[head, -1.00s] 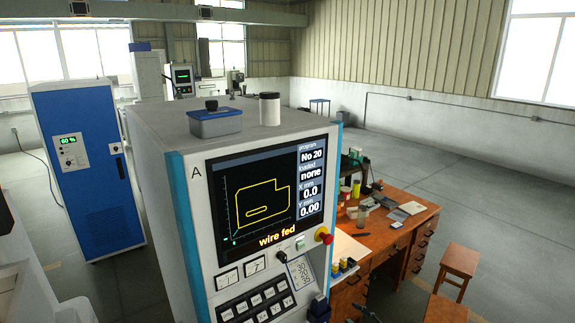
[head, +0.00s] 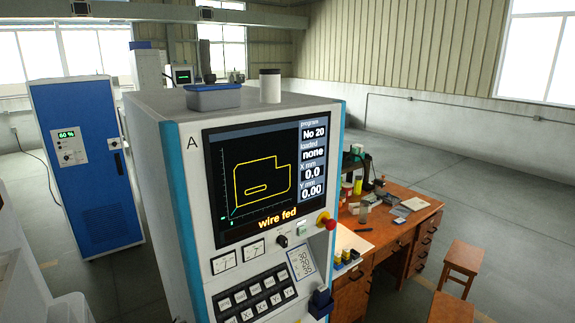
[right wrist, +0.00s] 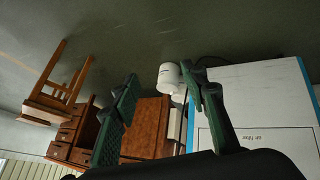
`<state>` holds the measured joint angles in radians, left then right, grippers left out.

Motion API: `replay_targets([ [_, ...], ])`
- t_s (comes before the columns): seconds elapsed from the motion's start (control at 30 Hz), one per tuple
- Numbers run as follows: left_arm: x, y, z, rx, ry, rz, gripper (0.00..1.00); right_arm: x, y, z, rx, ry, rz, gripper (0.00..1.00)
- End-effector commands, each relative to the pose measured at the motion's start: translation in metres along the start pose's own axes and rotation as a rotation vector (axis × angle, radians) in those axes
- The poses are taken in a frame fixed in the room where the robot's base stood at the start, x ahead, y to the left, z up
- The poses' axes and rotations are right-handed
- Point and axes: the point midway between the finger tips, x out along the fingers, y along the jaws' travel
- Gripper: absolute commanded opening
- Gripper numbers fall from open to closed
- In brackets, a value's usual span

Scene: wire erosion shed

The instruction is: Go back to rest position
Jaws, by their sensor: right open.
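My right gripper (right wrist: 159,74) shows in the right wrist view. Its two green-black fingers are spread apart with nothing held between them. White canisters (right wrist: 170,76) show beyond the fingers, close to the right finger in the picture; I see no grip on them. My left gripper is not in the head view, and neither is my right one. The control cabinet (head: 170,200) stands in front of me in the head view. Its screen (head: 265,180) reads "wire fed", with loaded "none".
A cluttered wooden desk (head: 405,228) and stools (head: 462,262) stand to the right. A blue unit (head: 88,170) stands left. Floor at far right is clear.

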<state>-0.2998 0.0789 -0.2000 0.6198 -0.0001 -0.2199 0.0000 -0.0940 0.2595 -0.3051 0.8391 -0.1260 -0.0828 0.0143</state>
Motion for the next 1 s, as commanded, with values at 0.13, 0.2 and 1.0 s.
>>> replay_targets([
  [0.13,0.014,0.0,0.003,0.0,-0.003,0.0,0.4,-0.004,-0.062,0.099,0.104,-0.15,-0.046,0.41],
  [0.2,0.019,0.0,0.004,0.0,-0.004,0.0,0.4,-0.012,-0.091,0.141,0.151,-0.218,-0.066,0.41],
  [1.0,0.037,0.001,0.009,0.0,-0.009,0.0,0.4,-0.075,-0.225,0.3,0.341,-0.51,-0.159,0.41],
])
